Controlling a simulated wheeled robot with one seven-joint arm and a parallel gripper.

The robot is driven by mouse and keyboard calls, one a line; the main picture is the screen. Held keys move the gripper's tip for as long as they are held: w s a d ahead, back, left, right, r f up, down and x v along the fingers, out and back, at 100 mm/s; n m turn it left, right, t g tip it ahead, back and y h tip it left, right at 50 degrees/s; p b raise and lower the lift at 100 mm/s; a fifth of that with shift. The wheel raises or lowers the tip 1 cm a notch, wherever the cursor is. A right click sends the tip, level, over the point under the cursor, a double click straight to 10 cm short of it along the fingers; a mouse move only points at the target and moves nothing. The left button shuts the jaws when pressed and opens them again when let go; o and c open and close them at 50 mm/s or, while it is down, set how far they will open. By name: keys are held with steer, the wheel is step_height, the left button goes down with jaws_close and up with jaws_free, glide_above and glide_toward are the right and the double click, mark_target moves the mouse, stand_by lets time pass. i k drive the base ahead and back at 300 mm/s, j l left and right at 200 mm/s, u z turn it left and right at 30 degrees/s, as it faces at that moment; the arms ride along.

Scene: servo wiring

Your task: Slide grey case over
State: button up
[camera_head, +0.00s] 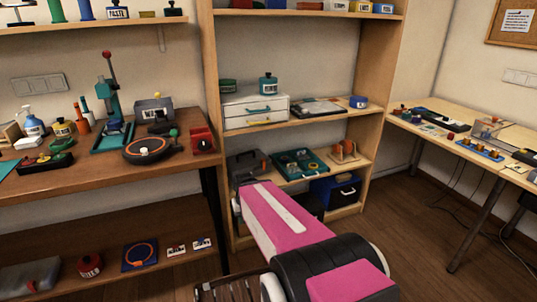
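A dark grey case (247,165) stands at the left end of the bookcase's middle-low shelf, close to the left upright. My pink and black arm reaches up just below and in front of it, and its lower edge is close to the arm's outline. Another grey case-like box (30,277) lies on the low shelf under the left workbench, cut by the picture's edge. I cannot tell which of the two the task names. My gripper's fingers do not show.
A green tray (300,164) and an orange-brown part (345,151) sit right of the dark grey case. A blue box (336,190) stands below. The left workbench (95,172) is crowded. Floor (410,225) is open between the bookcase and the right table (515,138); cables lie there.

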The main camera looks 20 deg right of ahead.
mark_target(268, 168)
steer(key=i+l, duration=0.1)
steer(key=l, duration=0.35)
steer(key=i+l, duration=0.1)
steer(key=l, duration=0.75)
steer(key=i+l, duration=0.15)
steer(key=l, duration=0.3)
steer(key=i+l, duration=0.1)
steer(key=l, duration=0.35)
steer(key=u, duration=1.3)
steer(key=i, duration=0.5)
